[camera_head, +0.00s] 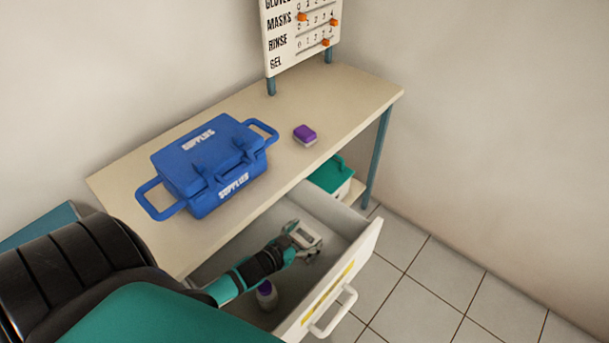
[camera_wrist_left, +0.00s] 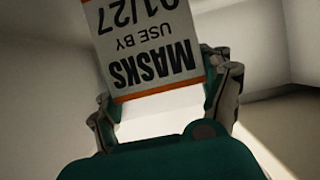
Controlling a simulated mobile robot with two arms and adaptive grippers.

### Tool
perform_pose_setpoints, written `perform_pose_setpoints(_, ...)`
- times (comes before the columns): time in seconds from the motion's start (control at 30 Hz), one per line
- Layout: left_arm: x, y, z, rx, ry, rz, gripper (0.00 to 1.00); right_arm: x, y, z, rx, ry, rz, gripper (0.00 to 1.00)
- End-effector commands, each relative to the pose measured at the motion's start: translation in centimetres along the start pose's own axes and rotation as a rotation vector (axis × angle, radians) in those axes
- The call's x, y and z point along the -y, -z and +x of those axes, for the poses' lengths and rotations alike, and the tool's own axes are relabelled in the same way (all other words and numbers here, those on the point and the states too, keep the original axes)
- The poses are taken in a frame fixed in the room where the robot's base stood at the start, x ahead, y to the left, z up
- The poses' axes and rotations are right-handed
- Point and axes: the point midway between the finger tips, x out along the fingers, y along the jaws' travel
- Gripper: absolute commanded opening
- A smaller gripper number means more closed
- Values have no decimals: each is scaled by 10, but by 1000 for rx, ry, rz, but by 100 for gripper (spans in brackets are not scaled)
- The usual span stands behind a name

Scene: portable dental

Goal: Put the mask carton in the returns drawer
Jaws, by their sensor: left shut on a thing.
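The mask carton (camera_wrist_left: 148,50) is a white box with orange edging, lettered "MASKS USE BY 01/27", upside down in the left wrist view. It sits between both fingers of my left gripper (camera_wrist_left: 165,100), which is shut on it. In the head view my left gripper (camera_head: 302,242) is inside the open drawer (camera_head: 345,250), and the carton (camera_head: 305,234) shows as a small pale shape at its fingers. Whether the carton touches the drawer floor cannot be told. My right gripper is not in view.
A purple-capped white container (camera_head: 266,295) lies in the drawer, near my left forearm. On the desk (camera_head: 255,115) are a blue supplies case (camera_head: 210,165) and a purple and white box (camera_head: 305,135). A teal-lidded box (camera_head: 331,175) is below the desktop. A count board (camera_head: 300,32) stands behind.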

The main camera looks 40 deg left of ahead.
Motion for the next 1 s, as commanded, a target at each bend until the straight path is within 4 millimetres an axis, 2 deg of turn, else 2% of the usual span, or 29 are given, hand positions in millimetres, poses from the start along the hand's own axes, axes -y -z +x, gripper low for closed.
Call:
perform_pose_setpoints(0.2,0,-3,1,0,0,0,43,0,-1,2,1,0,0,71)
perform_pose_setpoints(0.23,0,-2,1,1,0,0,80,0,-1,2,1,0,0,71)
perform_pose_setpoints(0.4,0,-2,1,1,0,0,100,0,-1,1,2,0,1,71)
perform_pose_setpoints(0.73,0,1,-2,2,0,0,100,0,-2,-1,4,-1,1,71)
perform_pose_setpoints(0.87,0,-1,-20,4,0,-1,100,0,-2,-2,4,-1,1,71)
perform_pose_setpoints(1.0,0,-2,-51,5,0,-1,100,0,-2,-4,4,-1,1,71)
